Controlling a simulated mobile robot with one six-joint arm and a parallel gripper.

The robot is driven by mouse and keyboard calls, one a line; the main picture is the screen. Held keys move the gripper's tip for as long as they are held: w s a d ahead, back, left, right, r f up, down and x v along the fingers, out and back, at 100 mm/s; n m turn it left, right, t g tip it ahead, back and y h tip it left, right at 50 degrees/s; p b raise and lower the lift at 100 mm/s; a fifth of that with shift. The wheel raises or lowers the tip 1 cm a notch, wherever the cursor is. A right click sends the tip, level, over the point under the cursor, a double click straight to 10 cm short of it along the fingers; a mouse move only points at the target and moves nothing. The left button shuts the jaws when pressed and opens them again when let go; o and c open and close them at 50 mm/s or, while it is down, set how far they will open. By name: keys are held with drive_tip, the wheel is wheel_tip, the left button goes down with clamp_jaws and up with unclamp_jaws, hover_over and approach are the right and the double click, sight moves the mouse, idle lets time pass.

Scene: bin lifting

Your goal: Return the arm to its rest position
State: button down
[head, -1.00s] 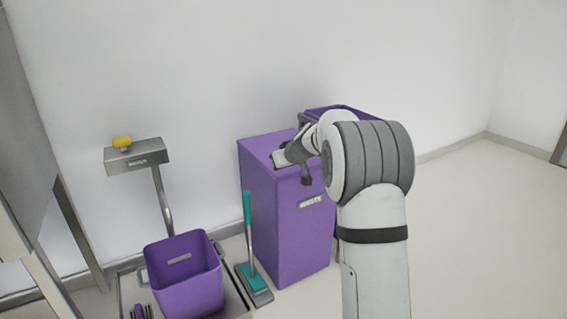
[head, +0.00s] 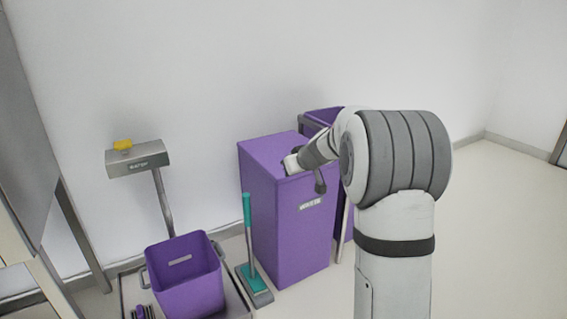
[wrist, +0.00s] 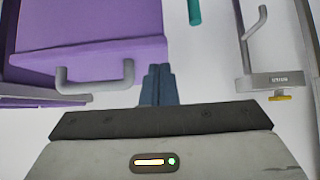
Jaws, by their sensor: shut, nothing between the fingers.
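My gripper (wrist: 159,86) shows in the wrist view with its two blue-grey fingers together and nothing between them. In the head view my arm rises at the right and reaches left, and its end lies in front of the top of a tall purple waste bin (head: 282,215). The fingers cannot be made out in the head view. The wrist view shows a purple surface (wrist: 85,55) with a grey bar handle (wrist: 95,85) left of the fingers. The fingers are apart from the handle in the picture.
A small purple bin (head: 185,275) stands on a grey tray at lower left. A pedestal scale (head: 137,160) with a yellow object (head: 122,144) on top stands behind it. A teal-handled tool (head: 248,235) stands beside the tall bin. Open floor (head: 490,230) lies at the right.

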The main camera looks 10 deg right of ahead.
drive_tip(key=s+a+r+g+p, duration=0.2)
drive_tip(key=s+a+r+p, duration=0.1)
drive_tip(key=s+r+p, duration=0.75)
drive_tip(key=s+a+r+g+p, duration=0.1)
drive_tip(key=s+a+r+p, duration=0.3)
drive_tip(key=s+r+p, duration=0.65)
drive_tip(key=s+r+m+g+h+p, duration=0.1)
drive_tip(key=s+r+p, duration=0.6)
drive_tip(key=s+p, duration=0.2)
drive_tip(key=s+d+r+m+g+h+p, duration=0.1)
drive_tip(key=s+r+m+g+h+p, duration=0.1)
drive_tip(key=s+r+p, duration=0.5)
drive_tip(key=s+p, duration=0.2)
drive_tip(key=s, duration=0.2)
drive_tip(key=shift+d+r, duration=0.3)
